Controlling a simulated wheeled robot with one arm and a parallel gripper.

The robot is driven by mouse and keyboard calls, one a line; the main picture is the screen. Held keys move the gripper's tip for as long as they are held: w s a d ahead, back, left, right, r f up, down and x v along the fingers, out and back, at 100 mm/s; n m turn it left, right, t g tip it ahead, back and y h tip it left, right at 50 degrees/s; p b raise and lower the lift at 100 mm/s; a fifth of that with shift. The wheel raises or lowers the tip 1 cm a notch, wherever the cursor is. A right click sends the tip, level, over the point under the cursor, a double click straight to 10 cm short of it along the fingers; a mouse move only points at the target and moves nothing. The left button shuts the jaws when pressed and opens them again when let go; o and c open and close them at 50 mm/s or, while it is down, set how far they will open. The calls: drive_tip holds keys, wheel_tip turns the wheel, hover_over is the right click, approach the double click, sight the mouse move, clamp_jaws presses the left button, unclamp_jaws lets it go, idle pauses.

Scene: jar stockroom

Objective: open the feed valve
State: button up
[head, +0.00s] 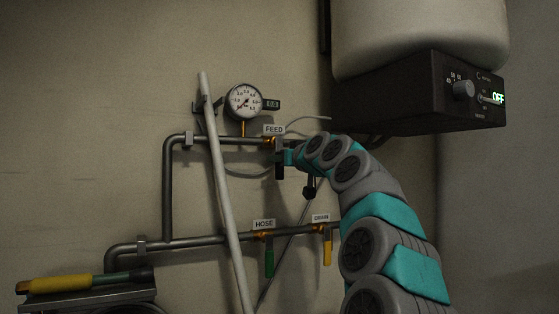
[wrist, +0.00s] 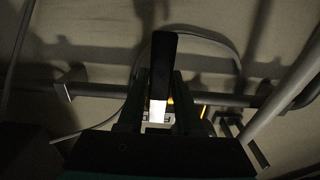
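The feed valve (head: 269,141) is a brass fitting on the upper pipe below the FEED label (head: 274,129). Its black handle (head: 280,168) hangs straight down, across the pipe. My gripper (head: 284,157) is at this handle, and the arm hides part of the area to its right. In the wrist view, which is upside down, the black handle (wrist: 164,55) points up from the pipe. The two dark fingers of my gripper (wrist: 161,85) stand on either side of it. I cannot tell whether they press on it.
A pale pole (head: 220,180) leans across both pipes left of the valve. A gauge (head: 244,101) sits above. Below are the HOSE valve's green handle (head: 269,263) and the DRAIN valve's yellow handle (head: 327,252). A dark control box (head: 425,95) reading OFF hangs at upper right.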

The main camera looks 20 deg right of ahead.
clamp_jaws()
idle(1.0)
